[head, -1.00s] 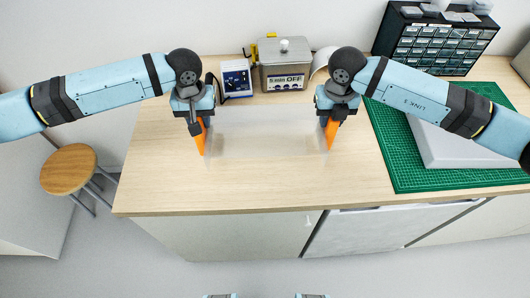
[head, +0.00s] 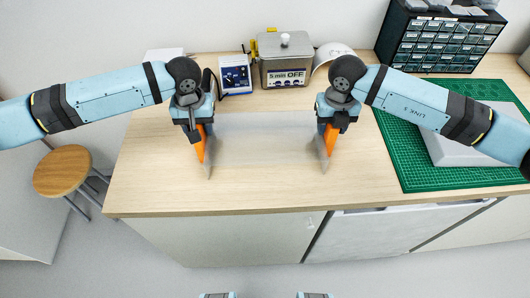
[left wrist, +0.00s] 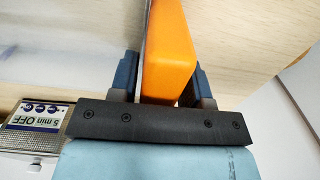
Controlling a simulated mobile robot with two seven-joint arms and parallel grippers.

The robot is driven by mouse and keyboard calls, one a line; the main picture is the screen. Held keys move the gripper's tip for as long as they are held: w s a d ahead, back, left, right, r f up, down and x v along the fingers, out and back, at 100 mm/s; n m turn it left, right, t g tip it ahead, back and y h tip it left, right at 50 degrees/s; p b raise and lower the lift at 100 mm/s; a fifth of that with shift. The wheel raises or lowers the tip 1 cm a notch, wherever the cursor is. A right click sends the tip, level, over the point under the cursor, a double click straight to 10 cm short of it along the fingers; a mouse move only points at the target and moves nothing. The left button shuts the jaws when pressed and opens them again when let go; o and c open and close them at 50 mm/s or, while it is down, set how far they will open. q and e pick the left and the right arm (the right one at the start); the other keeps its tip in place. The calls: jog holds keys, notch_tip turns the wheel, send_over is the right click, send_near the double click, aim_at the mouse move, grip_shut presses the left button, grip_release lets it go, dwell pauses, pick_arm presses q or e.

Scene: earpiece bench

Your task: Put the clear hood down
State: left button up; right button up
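The clear hood (head: 265,140) is a faint see-through box between my two grippers, over the wooden bench top (head: 150,185). It has an orange handle on its left side (head: 200,148) and another on its right side (head: 330,140). My left gripper (head: 197,128) is shut on the left handle. In the left wrist view this handle (left wrist: 172,50) stands between the fingers. My right gripper (head: 331,122) is at the right handle and appears shut on it. The hood's pale lower edges reach below both handles. I cannot tell whether it touches the bench.
Behind the hood stand a blue-faced device (head: 235,76), a metal bath marked "5 min OFF" (head: 284,62) and a white curved object (head: 330,54). A green mat (head: 415,165) with a grey block (head: 460,150) lies right. A drawer cabinet (head: 437,42) stands behind. The front bench strip is clear.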

pick_arm(q)
jog(key=shift+o, duration=0.5)
jog(key=shift+d+r, duration=0.1)
pick_arm(e)
jog(key=shift+o, duration=0.5)
jog(key=shift+r, duration=0.1)
jog(key=shift+a, duration=0.1)
pick_arm(q)
jog(key=shift+r, duration=0.15)
notch_tip(320, 180, up, 12)
jog(key=shift+f, duration=0.2)
jog(key=shift+r, duration=0.1)
pick_arm(e)
notch_tip(320, 180, up, 12)
jog(key=shift+r, duration=0.15)
